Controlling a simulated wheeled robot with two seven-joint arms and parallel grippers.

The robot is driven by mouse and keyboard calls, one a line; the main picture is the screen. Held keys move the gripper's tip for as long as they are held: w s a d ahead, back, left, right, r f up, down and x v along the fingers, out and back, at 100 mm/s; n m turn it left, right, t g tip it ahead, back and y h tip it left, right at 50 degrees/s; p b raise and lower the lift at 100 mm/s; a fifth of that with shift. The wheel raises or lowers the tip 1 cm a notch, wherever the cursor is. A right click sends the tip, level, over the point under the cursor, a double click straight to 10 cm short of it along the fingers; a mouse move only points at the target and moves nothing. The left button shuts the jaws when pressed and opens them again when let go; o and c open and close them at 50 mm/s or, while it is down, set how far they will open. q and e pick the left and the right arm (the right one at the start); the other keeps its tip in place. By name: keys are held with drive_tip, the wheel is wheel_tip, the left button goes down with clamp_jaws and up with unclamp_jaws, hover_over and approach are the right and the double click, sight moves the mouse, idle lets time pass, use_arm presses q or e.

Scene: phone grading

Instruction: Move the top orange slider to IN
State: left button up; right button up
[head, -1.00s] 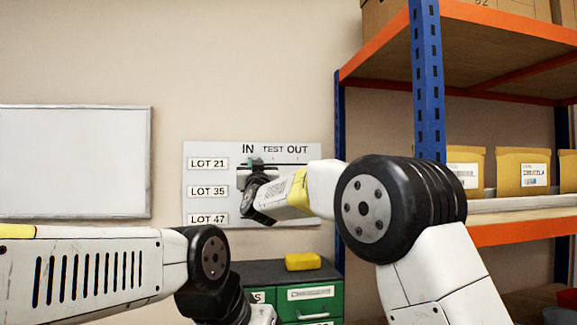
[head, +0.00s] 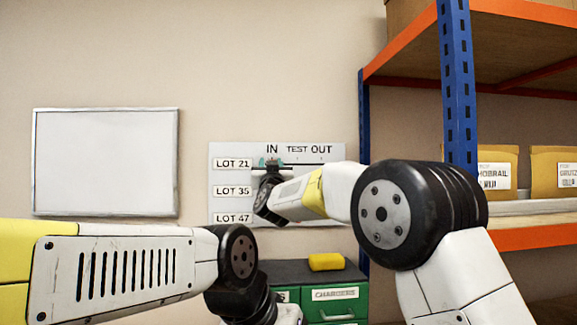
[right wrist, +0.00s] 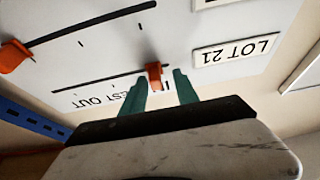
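The white sorting board (head: 225,205) hangs on the wall with IN, TEST and OUT along its top and rows LOT 21, LOT 35 and LOT 47. The top orange slider (right wrist: 153,73) sits at the IN end of the LOT 21 slot in the right wrist view, which is upside down. My right gripper (right wrist: 160,77) also shows in the head view (head: 271,163) at the board under IN. Its teal fingers are apart, one on each side of the slider, with visible gaps. Another orange slider (right wrist: 14,57) is at the OUT side of the LOT 35 slot. My left gripper is out of view.
A whiteboard (head: 105,160) hangs at the left. A blue and orange shelf rack (head: 457,90) with boxes stands at the right. A green drawer cabinet (head: 335,308) with a yellow block (head: 326,262) on top is below the board.

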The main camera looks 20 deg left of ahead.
drive_tip(key=shift+s+d, duration=0.1)
drive_tip(key=v, duration=0.7)
drive_tip(key=shift+s+f, duration=0.2)
drive_tip(key=shift+s, duration=0.05)
drive_tip(key=shift+d, duration=0.1)
